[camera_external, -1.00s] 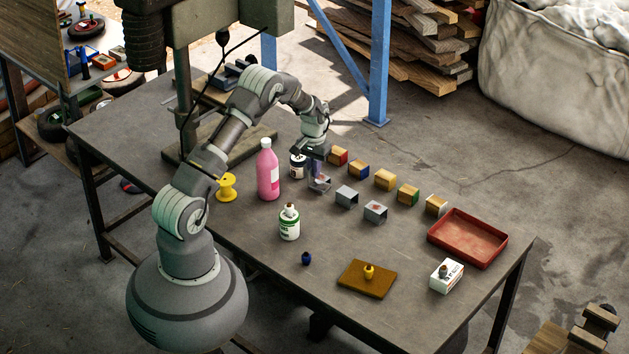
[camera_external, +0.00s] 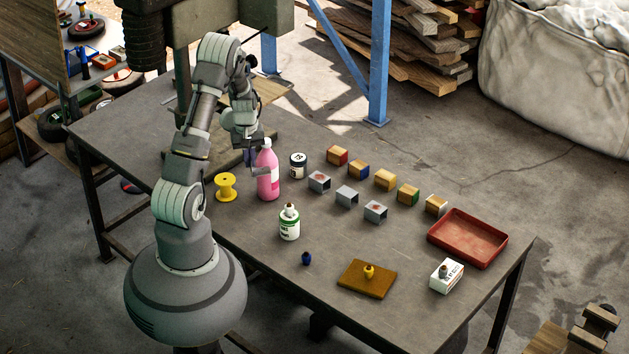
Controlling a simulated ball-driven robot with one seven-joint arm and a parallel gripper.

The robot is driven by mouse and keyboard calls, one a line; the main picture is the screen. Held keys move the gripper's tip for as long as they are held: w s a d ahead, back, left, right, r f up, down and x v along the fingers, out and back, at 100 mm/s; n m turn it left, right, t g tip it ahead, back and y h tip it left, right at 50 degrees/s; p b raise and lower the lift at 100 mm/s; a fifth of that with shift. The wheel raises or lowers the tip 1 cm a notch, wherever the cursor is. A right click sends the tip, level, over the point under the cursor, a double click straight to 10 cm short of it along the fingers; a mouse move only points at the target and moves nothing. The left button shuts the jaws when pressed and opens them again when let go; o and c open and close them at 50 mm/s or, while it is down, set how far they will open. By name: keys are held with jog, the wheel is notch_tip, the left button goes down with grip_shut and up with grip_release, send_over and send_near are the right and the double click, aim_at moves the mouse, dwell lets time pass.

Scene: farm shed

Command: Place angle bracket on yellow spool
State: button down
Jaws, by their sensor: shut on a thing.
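The yellow spool (camera_external: 226,188) stands upright on the table, left of the pink bottle, with nothing on top. My gripper (camera_external: 251,160) is above the table, behind and to the right of the spool, close to the bottle. It is shut on a small grey piece (camera_external: 261,171), which looks like the angle bracket. The piece shows against the bottle's left side; its full shape is too small to tell.
The pink bottle (camera_external: 268,178) stands right beside my gripper. A dark jar (camera_external: 298,166) and a white-green bottle (camera_external: 289,224) are nearby. A red tray (camera_external: 467,239) is at the right. Table left of the spool is mostly clear.

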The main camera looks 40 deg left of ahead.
jog(key=s+a+r+n+p, duration=0.15)
jog(key=s+n, duration=0.25)
jog(key=s, duration=0.4)
jog(key=s+a+f+n+p, duration=0.1)
jog(key=s+a+n, duration=0.15)
jog(key=s, duration=0.55)
jog(key=b, duration=0.3)
send_near(226, 187)
jog(key=shift+n, duration=0.35)
jog(key=a, duration=0.2)
jog(key=a+f, duration=0.1)
jog(key=a, duration=0.1)
jog(key=shift+s, duration=0.35)
jog(key=shift+w+f+b, duration=0.1)
jog(key=shift+f+b, duration=0.55)
jog(key=shift+f, duration=1.05)
jog(key=shift+f, duration=0.2)
jog(key=c, duration=1.3)
grip_release()
jog(key=shift+r, duration=0.1)
